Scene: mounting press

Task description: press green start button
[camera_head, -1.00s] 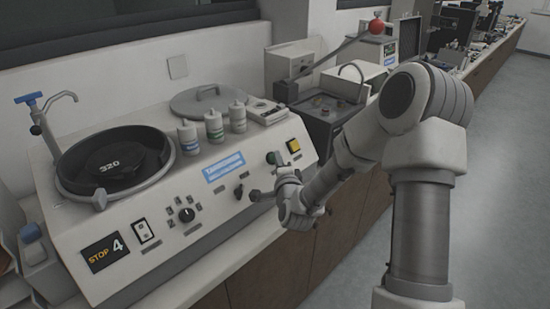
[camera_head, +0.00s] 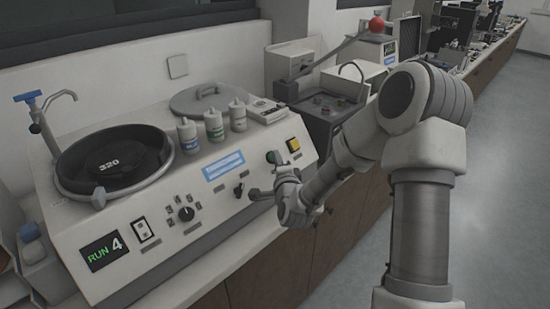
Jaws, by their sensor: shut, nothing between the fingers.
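The green start button (camera_head: 271,157) is on the right part of the sloped front panel of the white machine (camera_head: 120,222), left of a yellow square button (camera_head: 293,145). My gripper (camera_head: 280,163) is shut and empty. Its fingertips are at the green button and cover part of its right side. I cannot tell whether they touch it. The display (camera_head: 102,250) at the lower left of the panel reads "RUN 4" with RUN in green.
A black rotary knob (camera_head: 186,214), a rocker switch (camera_head: 145,229) and a dark knob (camera_head: 239,190) are on the panel. Three bottles (camera_head: 213,125) stand behind it, beside a round black bowl marked 320 (camera_head: 125,147). Another machine (camera_head: 325,115) stands on the right.

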